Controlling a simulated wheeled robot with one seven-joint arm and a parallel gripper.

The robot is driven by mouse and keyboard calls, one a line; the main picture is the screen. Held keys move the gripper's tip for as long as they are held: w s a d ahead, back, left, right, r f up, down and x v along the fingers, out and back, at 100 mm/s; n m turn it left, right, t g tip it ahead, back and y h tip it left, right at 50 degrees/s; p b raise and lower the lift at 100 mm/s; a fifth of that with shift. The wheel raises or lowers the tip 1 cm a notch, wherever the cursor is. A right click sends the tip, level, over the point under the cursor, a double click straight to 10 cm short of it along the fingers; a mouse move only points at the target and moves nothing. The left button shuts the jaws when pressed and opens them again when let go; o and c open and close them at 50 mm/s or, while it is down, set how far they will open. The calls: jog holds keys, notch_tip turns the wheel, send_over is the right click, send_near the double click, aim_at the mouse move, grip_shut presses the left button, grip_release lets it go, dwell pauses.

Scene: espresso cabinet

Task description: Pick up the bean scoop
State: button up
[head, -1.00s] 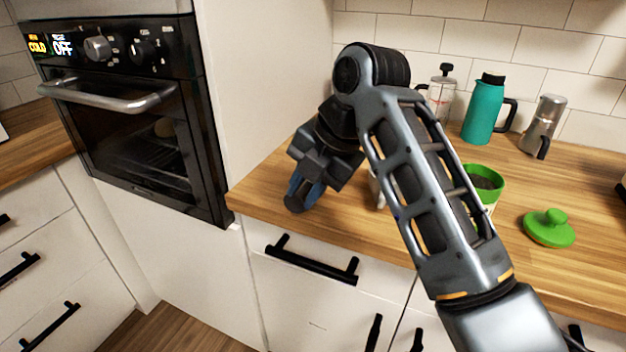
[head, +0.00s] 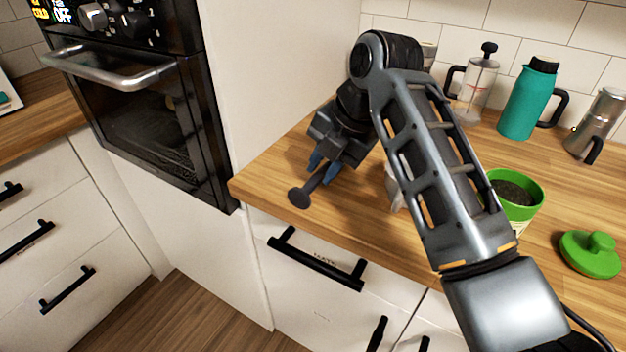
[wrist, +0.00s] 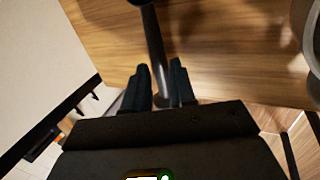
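The bean scoop (head: 300,196) is dark, with a round end over the counter's front left edge and a thin handle running back to my gripper. My gripper (head: 318,167) points down at that corner, its blue fingers beside the handle. In the wrist view, the scoop's dark handle (wrist: 152,35) runs down between the two fingertips of my gripper (wrist: 160,68). The gap is narrow and the fingers look very close to the handle. I cannot tell whether they press on it, or whether the scoop is clear of the wood.
On the wooden counter (head: 275,180) stand a green bean canister (head: 520,205), its green lid (head: 590,254), a French press (head: 478,90), a teal jug (head: 527,100) and a moka pot (head: 598,125). A white object (head: 394,188) is partly behind my arm. A tall cabinet side (head: 270,80) rises at left.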

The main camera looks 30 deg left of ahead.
jog(key=shift+x, duration=1.2)
grip_shut()
jog(key=shift+r, duration=0.2)
jog(key=shift+r, duration=0.25)
notch_tip(320, 180, up, 4)
jog(key=shift+f+b, duration=0.2)
jog(key=shift+b, duration=0.15)
jog(key=d+r, duration=0.6)
jog(key=d, duration=0.5)
jog(key=shift+s+d+r, duration=0.3)
jog(key=shift+d, duration=0.05)
